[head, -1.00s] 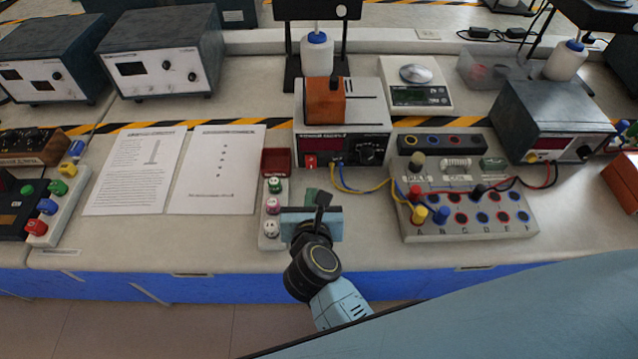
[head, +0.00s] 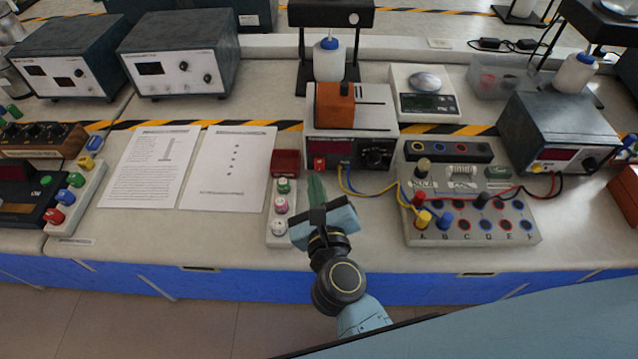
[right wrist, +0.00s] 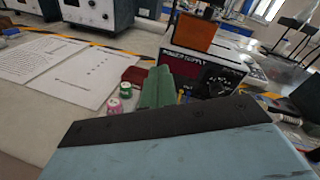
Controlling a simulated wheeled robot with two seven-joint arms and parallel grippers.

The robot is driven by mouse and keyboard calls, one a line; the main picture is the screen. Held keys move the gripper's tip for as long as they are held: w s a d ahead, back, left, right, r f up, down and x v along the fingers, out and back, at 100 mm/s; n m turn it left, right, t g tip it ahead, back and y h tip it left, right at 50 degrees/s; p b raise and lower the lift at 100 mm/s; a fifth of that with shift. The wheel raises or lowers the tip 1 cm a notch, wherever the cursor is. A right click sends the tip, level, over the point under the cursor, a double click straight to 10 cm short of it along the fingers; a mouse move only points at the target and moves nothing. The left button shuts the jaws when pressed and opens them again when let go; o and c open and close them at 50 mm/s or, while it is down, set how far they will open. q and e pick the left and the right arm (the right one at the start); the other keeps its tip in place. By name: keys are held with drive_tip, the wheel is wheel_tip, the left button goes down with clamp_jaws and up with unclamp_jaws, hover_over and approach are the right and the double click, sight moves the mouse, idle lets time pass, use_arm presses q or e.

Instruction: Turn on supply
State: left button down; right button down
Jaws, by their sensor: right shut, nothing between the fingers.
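The supply (head: 351,121) is a pale box with a dark red front panel, standing behind my right gripper. It has a red switch (head: 319,165) at the lower left of its front and a black knob (head: 376,157) at the right. No lit digits can be made out on its display. In the right wrist view the supply (right wrist: 232,60) stands beyond the fingers, and its switch is hidden behind them. My right gripper (head: 315,181) is shut and empty, its green fingers pointing toward the supply's front, apart from the switch. My left gripper is not in view.
An orange block (head: 334,105) sits on the supply. A strip with several round buttons (head: 281,226) lies left of the gripper. Yellow and blue leads run to a terminal board (head: 470,233) at right. Two printed sheets (head: 152,165) lie at left. Bench shows bare between these.

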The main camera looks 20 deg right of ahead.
drive_tip(key=s+a+n+g+y, duration=0.25)
drive_tip(key=n+y, duration=0.25)
drive_tip(key=n, duration=0.6)
drive_tip(key=s+a+n+g+y, duration=0.1)
drive_tip(key=s+a+n+y, duration=0.3)
drive_tip(key=n, duration=0.6)
drive_tip(key=s+d+f+n+g+h, duration=0.3)
drive_tip(key=s+d+f+n+g, duration=0.3)
drive_tip(key=d+f, duration=0.35)
drive_tip(key=s+d+f+n+g+h, duration=0.4)
drive_tip(key=s+d+f+n+g, duration=0.25)
drive_tip(key=f, duration=0.45)
drive_tip(key=s+d+f, duration=0.1)
drive_tip(key=s+f, duration=0.1)
drive_tip(key=f, duration=0.6)
drive_tip(key=s+d+f, duration=0.2)
drive_tip(key=s+f, duration=0.1)
drive_tip(key=f, duration=0.5)
drive_tip(key=s+d+f+n, duration=0.1)
drive_tip(key=s+d+f, duration=0.1)
drive_tip(key=s+f, duration=0.8)
drive_tip(key=s, duration=0.4)
drive_tip(key=shift+d, duration=0.4)
